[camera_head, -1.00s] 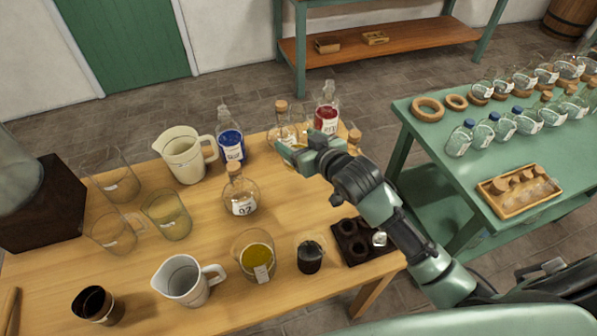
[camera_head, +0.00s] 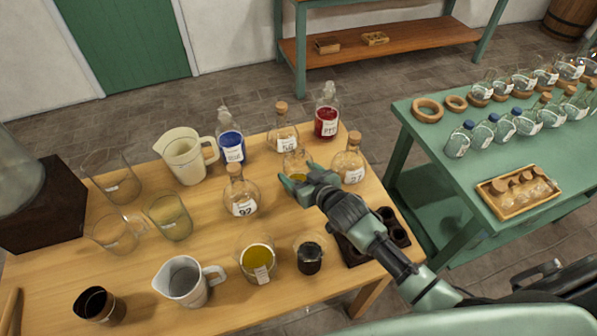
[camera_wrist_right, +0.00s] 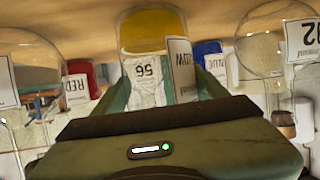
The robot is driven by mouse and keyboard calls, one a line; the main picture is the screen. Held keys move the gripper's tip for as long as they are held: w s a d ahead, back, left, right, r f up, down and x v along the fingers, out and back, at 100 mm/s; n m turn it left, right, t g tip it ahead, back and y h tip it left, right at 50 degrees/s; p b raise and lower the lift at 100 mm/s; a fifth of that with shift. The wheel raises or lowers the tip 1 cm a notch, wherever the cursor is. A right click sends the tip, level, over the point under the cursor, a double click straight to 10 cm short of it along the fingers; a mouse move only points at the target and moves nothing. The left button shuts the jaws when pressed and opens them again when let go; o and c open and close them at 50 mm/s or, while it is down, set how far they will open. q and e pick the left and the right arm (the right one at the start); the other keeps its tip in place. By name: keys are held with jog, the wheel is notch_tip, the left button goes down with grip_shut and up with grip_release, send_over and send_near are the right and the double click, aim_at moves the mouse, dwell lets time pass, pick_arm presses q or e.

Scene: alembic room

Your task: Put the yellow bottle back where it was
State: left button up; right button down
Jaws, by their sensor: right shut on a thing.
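The yellow bottle (camera_head: 296,161) is clear, with yellow liquid in its lower part. My right gripper (camera_head: 304,180) is shut on it. In the right wrist view, which is upside down, the yellow liquid of the bottle (camera_wrist_right: 143,32) and part of its YELLOW label show between my fingers (camera_wrist_right: 160,95). The bottle looks upright, low over the wooden table (camera_head: 135,262); I cannot tell whether it touches. The blue bottle (camera_head: 231,147) stands back left of it, the red bottle (camera_head: 326,122) back right. My left gripper is not in view.
Corked flasks surround the held bottle: one behind (camera_head: 284,138), one to the right (camera_head: 349,165), one left (camera_head: 241,196). In front are a beaker of yellow liquid (camera_head: 257,261), a dark-filled glass (camera_head: 308,258) and a dark holed block (camera_head: 394,228). A green table (camera_head: 436,150) is at right.

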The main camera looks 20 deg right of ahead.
jog(key=shift+r, duration=0.1)
jog(key=shift+c, duration=0.6)
grip_release()
jog(key=shift+f, duration=0.25)
jog(key=shift+r, duration=0.15)
jog(key=b+v, duration=0.1)
jog(key=v, duration=1.1)
